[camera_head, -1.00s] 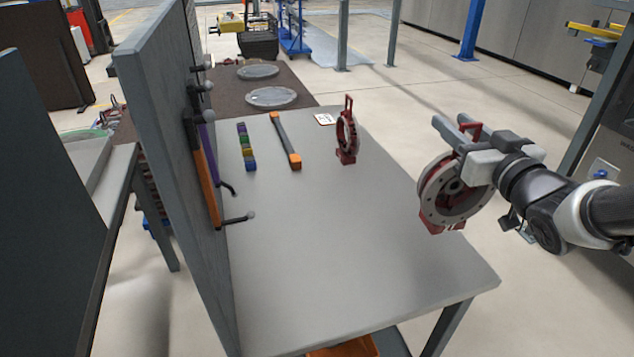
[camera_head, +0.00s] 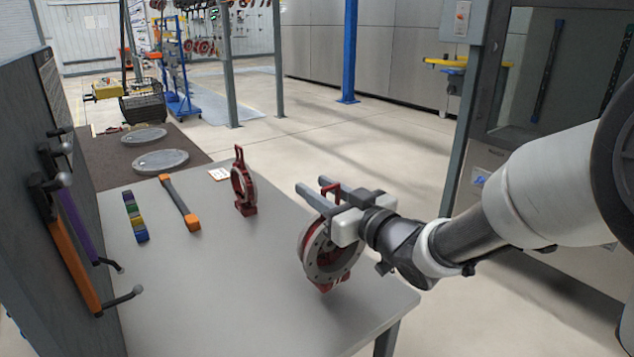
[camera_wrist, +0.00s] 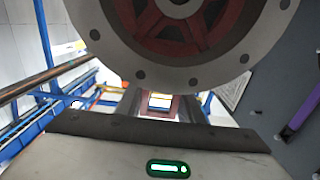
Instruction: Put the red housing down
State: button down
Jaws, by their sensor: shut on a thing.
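The red housing (camera_head: 331,250), with a round grey flange face, hangs in my gripper (camera_head: 325,193) by its red top handle. The gripper is shut on it. In the head view it shows over the right side of the grey table (camera_head: 220,300); whether its base touches the top I cannot tell. In the wrist view its grey flange (camera_wrist: 190,75) fills the upper middle, with a red spoked centre.
A panel (camera_head: 60,230) with hooks and hung tools borders the left. A small white card (camera_head: 218,174) lies at the back. The table's front middle is clear.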

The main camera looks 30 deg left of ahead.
jog(key=shift+f+b, duration=0.55)
jog(key=shift+f, duration=1)
jog(key=shift+f, duration=0.2)
jog(key=c, duration=1.2)
grip_release()
jog(key=shift+f, duration=0.15)
jog(key=shift+r, duration=0.25)
jog(key=p+v, duration=0.1)
jog(key=v, duration=1.1)
jog(key=shift+f, duration=0.1)
